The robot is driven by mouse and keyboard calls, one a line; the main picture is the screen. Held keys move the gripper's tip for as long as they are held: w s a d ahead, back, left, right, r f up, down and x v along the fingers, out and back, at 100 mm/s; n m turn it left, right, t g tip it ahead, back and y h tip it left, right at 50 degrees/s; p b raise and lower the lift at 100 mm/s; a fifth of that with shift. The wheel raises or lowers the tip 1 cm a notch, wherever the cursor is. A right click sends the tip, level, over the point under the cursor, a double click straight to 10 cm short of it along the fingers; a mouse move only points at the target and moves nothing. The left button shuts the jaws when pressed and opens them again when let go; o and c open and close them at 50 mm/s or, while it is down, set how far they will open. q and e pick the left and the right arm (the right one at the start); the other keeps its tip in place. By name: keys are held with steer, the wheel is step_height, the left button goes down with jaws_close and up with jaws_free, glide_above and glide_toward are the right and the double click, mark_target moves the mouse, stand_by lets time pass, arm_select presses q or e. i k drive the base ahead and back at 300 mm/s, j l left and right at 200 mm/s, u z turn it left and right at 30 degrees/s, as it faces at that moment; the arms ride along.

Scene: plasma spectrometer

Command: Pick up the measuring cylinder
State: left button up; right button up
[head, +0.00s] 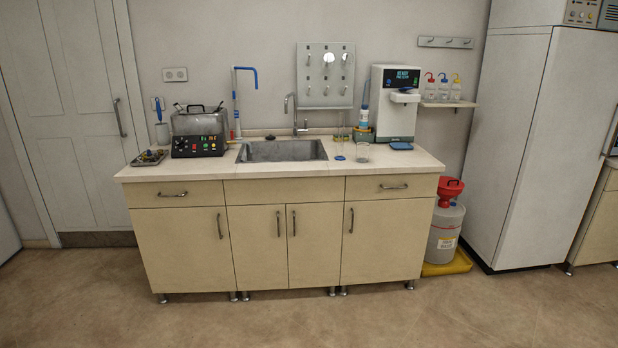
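A slim clear upright vessel (340,139), which looks like the measuring cylinder, stands on the counter (420,166) to the right of the sink. A small blue disc (340,158) shows at its lower end and may be its base. Its outline is faint, so its markings cannot be read. A clear beaker (362,153) stands close on its right. Neither of my grippers is in view.
The sink (282,151) with its tap (293,115) is to the left. A white dispenser (394,103) stands behind and to the right. A water bath (198,133) is at the left end. Open floor (300,320) lies before the cabinets.

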mark_target(340, 156)
steer(key=i, duration=1.75)
